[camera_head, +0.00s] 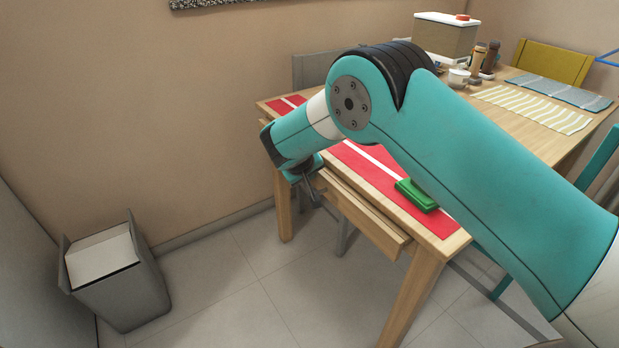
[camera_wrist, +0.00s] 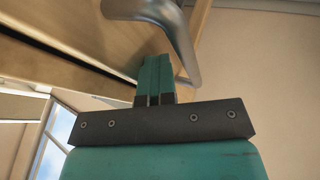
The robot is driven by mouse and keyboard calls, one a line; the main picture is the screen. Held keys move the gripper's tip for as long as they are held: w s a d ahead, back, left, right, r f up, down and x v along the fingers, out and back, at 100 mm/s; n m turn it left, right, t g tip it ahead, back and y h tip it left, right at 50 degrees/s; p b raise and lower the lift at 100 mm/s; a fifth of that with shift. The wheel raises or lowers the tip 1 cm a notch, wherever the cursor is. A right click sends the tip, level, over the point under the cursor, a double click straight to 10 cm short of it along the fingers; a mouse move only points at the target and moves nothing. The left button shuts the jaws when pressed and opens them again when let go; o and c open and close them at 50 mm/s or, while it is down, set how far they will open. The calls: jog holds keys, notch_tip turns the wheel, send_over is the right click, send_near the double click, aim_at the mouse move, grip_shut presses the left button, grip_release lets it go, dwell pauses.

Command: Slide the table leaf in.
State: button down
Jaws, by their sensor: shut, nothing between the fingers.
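The table leaf (camera_head: 372,222) is a light wooden board standing out a little from the near long side of the table (camera_head: 525,130), below the red-and-white runner. My gripper (camera_head: 312,194) is at the leaf's far left end, partly hidden by my wrist. In the wrist view my gripper (camera_wrist: 155,72) has its two teal fingers together and empty. A curved grey metal handle (camera_wrist: 178,45) passes close to the fingertips, in front of wood (camera_wrist: 60,45). I cannot tell whether the fingers touch the handle or the wood.
A green block (camera_head: 416,195) lies on the red runner (camera_head: 380,178). A box (camera_head: 445,40), bottles and striped cloths (camera_head: 533,107) are on the tabletop behind my arm. A grey bin (camera_head: 115,275) stands at left by the wall. The floor between bin and table is clear.

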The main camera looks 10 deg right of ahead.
jog(key=shift+w+d, duration=0.25)
jog(key=shift+d, duration=0.25)
jog(key=shift+w+d, duration=0.2)
jog(key=shift+d, duration=0.25)
jog(key=shift+d+r, duration=0.1)
jog(key=shift+r, duration=0.05)
jog(key=s+d+r+g+y+p, duration=0.15)
jog(key=s+r+p, duration=0.35)
jog(key=s+r, duration=0.7)
jog(key=s+r+g+y+p, duration=0.2)
jog(key=s+r+p, duration=0.5)
jog(key=r, duration=0.9)
jog(key=s+d+r+n+g+y+p, duration=0.1)
jog(key=s+r, duration=0.4)
jog(key=s, duration=0.7)
jog(key=s+d+r+n+g+y+p, duration=0.1)
jog(key=s+d+r+g+y, duration=0.1)
jog(key=s, duration=1.1)
notch_tip(320, 180, up, 3)
jog(key=shift+s+d+f+n+y, duration=0.1)
jog(key=shift+s+d+n+y, duration=0.15)
jog(key=shift+d+n+y, duration=0.2)
jog(key=shift+d, duration=0.1)
